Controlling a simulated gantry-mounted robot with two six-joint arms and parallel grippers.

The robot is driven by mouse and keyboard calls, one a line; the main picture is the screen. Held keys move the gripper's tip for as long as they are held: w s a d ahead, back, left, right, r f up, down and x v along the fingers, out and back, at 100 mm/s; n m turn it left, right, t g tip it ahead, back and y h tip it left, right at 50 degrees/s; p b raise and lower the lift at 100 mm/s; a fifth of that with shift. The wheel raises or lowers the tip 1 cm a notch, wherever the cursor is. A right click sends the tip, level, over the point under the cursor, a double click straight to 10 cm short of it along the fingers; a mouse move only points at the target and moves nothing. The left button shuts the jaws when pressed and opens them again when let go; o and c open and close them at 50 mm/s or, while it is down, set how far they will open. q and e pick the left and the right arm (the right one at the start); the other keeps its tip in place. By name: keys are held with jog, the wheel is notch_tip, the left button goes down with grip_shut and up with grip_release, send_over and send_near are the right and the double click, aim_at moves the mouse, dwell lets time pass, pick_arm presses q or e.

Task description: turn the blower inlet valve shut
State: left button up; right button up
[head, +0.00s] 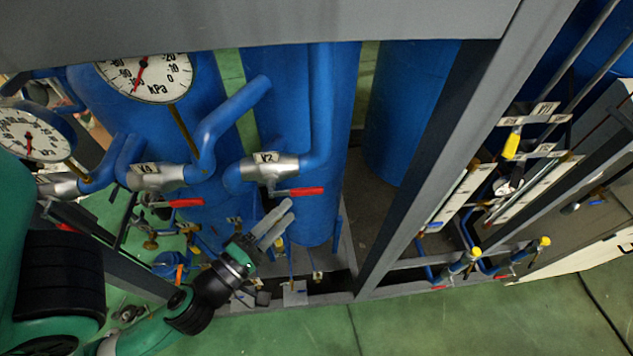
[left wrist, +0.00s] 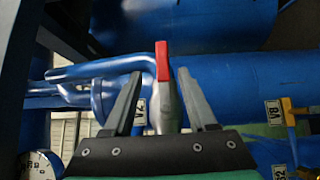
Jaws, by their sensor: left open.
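A valve with a metal body and label V2 (head: 265,170) sits on a blue pipe in the head view. Its red lever (head: 299,191) points right, roughly along the valve body. No label names the blower inlet. My left gripper (head: 282,222) is open and empty, just below this lever in the head view. In the left wrist view a red lever (left wrist: 162,62) and metal valve body (left wrist: 168,108) show between the two open fingers (left wrist: 160,75); contact cannot be told. A V2 tag stands beside the left finger there. My right gripper is not in view.
Another valve (head: 157,176) with a red lever (head: 186,203) is to the left, below a round kPa gauge (head: 150,75). Blue tanks (head: 410,110) stand behind. A grey frame post (head: 435,150) slants on the right. Green floor (head: 450,325) in front is clear.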

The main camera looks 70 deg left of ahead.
aim_at(311, 189)
pick_arm(q)
jog(key=b+x, duration=0.1)
jog(key=x, duration=0.2)
jog(key=b+x, duration=0.1)
jog(key=x, duration=0.2)
jog(key=shift+a+f+b, duration=0.15)
jog(key=shift+f+b, duration=0.1)
jog(key=shift+b, duration=0.05)
jog(key=p+x, duration=0.2)
jog(key=x, duration=0.2)
jog(key=shift+w+a+r, duration=0.15)
jog(key=shift+w, duration=0.1)
jog(key=shift+w+a, duration=0.2)
jog(key=shift+w, duration=0.15)
grip_shut()
dwell(0.7)
